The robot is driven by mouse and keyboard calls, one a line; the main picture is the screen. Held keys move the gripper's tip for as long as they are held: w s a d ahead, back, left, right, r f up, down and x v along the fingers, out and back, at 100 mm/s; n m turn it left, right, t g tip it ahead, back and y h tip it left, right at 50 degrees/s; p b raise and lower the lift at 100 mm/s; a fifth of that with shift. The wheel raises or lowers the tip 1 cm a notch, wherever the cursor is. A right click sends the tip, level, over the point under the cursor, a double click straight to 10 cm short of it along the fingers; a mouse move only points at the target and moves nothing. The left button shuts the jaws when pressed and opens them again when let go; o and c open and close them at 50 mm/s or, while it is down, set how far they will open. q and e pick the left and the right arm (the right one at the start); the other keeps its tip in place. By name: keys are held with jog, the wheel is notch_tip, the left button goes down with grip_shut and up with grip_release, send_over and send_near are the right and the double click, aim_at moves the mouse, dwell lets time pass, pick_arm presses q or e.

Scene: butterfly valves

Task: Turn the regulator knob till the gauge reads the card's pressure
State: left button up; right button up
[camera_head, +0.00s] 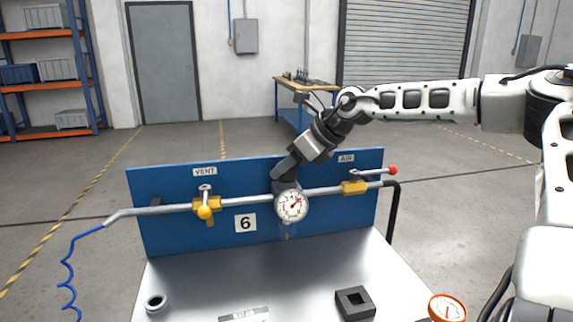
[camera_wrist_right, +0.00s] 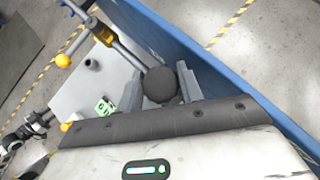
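The pressure gauge (camera_head: 291,206) is white and round, on the pipe in front of the blue panel; its needle seems to point to the upper right, but the reading is too small to tell. A white card (camera_head: 245,223) with a black 6 is on the panel left of the gauge. My right gripper (camera_head: 285,178) is just above the gauge and hides most of the regulator knob there. In the right wrist view the dark round knob (camera_wrist_right: 160,83) sits between the two fingers of my right gripper (camera_wrist_right: 160,88), which look flush against its sides. My left gripper is not in the head view.
A yellow VENT valve (camera_head: 206,205) is left on the pipe, and a yellow AIR valve (camera_head: 354,188) with a red-ended handle is right. A dark ring (camera_head: 155,303), a square black block (camera_head: 355,303) and an orange-rimmed gauge (camera_head: 447,308) are near the front. The middle of the metal bench (camera_head: 260,275) is clear.

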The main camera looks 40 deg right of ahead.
jog(key=shift+f+h+b, duration=0.15)
jog(key=shift+h+b, duration=0.15)
jog(key=shift+b, duration=0.4)
jog(key=shift+f+m+t+h+b, duration=0.15)
jog(key=shift+m+t+h+b, duration=0.25)
jog(key=shift+m+b, duration=0.7)
jog(key=shift+r+h+b, duration=0.2)
jog(key=shift+h+b, duration=0.1)
jog(key=shift+b, duration=0.35)
jog(key=shift+r, duration=0.15)
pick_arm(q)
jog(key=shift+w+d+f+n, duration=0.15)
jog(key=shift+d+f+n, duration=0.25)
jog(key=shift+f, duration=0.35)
pick_arm(e)
jog(key=o, duration=0.7)
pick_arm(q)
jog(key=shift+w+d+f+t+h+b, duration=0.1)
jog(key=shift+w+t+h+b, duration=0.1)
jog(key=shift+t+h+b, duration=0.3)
pick_arm(e)
jog(key=v, duration=1.6)
jog(key=shift+w, duration=0.1)
